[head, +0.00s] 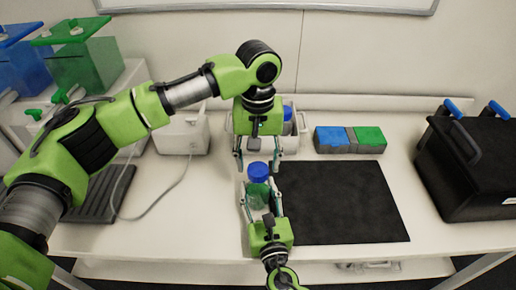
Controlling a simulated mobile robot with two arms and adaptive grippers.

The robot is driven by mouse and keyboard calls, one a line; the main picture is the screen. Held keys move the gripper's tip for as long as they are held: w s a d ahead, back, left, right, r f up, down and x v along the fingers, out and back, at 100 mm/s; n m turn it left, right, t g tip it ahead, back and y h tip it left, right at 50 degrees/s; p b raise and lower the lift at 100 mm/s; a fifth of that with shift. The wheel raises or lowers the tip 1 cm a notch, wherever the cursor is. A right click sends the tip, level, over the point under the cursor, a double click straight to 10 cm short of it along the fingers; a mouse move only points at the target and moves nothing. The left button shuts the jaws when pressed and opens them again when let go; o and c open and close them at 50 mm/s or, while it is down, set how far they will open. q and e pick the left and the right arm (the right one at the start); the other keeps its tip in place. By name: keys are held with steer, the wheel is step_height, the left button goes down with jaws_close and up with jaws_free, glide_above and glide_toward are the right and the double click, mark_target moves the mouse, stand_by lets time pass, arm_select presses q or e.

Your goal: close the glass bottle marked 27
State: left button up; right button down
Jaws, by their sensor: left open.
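A glass bottle (257,196) with greenish contents stands upright near the front of the bench, left of the black mat. A blue cap (258,171) sits at its top; I cannot tell whether it is tight. No number is readable. My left gripper (257,160) points down from above and behind the bottle, open, its fingers spread to either side of the cap and apart from it. My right gripper (259,193) reaches in from the front, with one finger along each side of the bottle's body, seemingly closed on it.
A black mat (340,205) lies to the right, clear. Behind it is a blue and green block rack (349,140). A black box (470,165) stands far right. A white container (291,140) with another blue cap (287,113) is behind my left gripper. Green and blue bins (85,65) stand back left.

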arm_select(q)
steer(key=shift+f, duration=1.1)
steer(key=c, duration=1.1)
steer(key=m, duration=0.5)
steer(key=shift+m, duration=0.4)
steer(key=m, duration=0.3)
steer(key=shift+m, duration=0.4)
steer(key=m, duration=0.8)
steer(key=o, duration=1.2)
